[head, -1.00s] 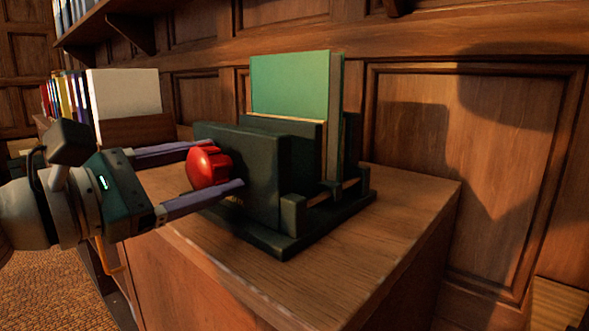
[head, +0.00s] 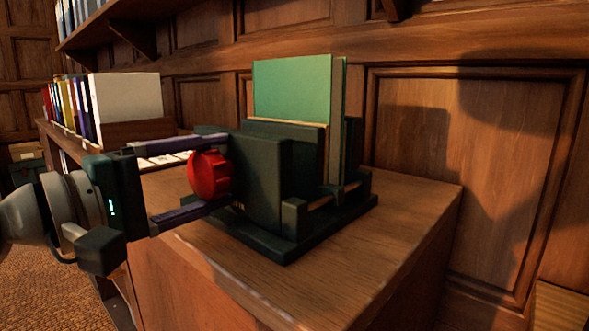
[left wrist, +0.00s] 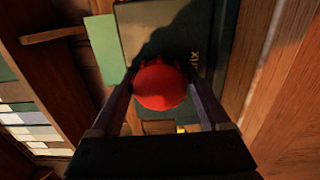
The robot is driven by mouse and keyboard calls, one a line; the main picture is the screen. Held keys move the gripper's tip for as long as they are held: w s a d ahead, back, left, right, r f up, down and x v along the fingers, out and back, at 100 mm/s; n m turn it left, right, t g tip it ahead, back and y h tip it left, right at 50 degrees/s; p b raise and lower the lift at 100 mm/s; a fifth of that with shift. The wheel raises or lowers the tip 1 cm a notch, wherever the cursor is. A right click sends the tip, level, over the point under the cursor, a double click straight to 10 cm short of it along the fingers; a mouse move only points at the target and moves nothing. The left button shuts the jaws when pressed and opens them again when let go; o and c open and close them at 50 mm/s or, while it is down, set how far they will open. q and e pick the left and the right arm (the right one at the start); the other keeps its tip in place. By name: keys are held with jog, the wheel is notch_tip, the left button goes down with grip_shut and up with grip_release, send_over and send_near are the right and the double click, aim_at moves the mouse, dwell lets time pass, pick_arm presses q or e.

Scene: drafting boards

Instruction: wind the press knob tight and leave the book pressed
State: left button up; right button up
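The dark green book press (head: 262,190) stands on the wooden cabinet top. Its red ribbed knob (head: 209,174) sticks out of the front board on the left. A green book (head: 291,90) stands upright in the press behind the boards, its upper part showing above them. My left gripper (head: 207,176) has one finger above and one below the knob, shut on it. In the left wrist view the knob (left wrist: 160,86) sits between the two fingertips, against the press board. My right gripper is not in view. The knob's screw is hidden.
A row of books (head: 70,105) and a pale block (head: 127,97) stand on the left behind my gripper. A panelled wall (head: 470,150) rises close behind the press. The cabinet top (head: 400,220) is clear to the right and in front.

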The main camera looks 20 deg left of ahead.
pick_arm(q)
jog(key=shift+o, duration=1.3)
jog(key=shift+s+a, duration=0.1)
jog(key=v, duration=0.8)
jog(key=shift+s, duration=0.4)
jog(key=shift+a+r, duration=0.1)
